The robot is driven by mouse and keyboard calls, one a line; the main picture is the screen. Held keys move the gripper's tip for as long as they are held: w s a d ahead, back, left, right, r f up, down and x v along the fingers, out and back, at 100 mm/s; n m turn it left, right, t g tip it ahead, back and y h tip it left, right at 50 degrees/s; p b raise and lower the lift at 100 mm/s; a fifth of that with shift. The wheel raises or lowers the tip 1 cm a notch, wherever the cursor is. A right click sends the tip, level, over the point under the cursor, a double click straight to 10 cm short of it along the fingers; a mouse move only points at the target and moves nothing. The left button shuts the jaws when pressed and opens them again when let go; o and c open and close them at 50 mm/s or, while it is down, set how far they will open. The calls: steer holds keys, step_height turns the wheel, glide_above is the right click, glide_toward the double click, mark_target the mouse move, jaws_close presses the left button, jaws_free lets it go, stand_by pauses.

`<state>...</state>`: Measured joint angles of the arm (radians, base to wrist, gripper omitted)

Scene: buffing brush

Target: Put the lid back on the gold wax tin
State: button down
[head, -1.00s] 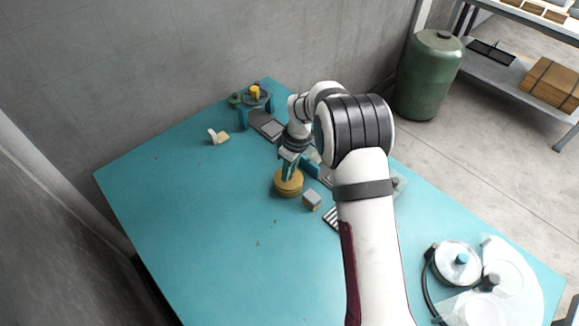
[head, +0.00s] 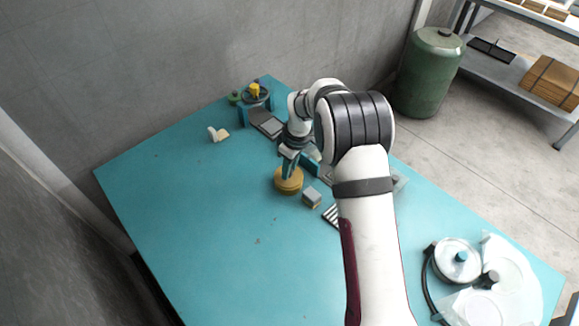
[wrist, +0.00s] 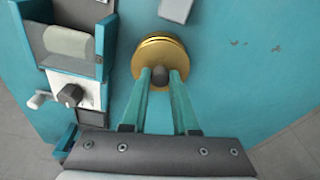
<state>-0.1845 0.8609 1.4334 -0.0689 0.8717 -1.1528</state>
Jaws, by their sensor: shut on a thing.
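The gold wax tin (head: 289,189) stands on the blue table. Its round gold lid (wrist: 158,50) is directly over it, and in the head view the two look like one stack. I cannot tell whether the lid is fully seated. The lid has a dark knob (wrist: 159,73) in the wrist view. My gripper (head: 288,177) points down over the lid. Its two teal fingers are shut on the knob, one on each side, also seen in the wrist view (wrist: 159,76). Most of the tin's body is hidden under the lid in the wrist view.
A small grey-topped block (head: 312,197) stands close to the tin's right. A teal device with a dark dial (wrist: 70,94) is left of the lid in the wrist view. A white and tan item (head: 218,134) lies at the back left. The table's left and front are clear.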

steer(key=shift+f, duration=0.15)
stand_by(0.4)
steer(key=shift+c, duration=0.6)
jaws_free()
steer(key=shift+r, duration=3.55)
jaws_close()
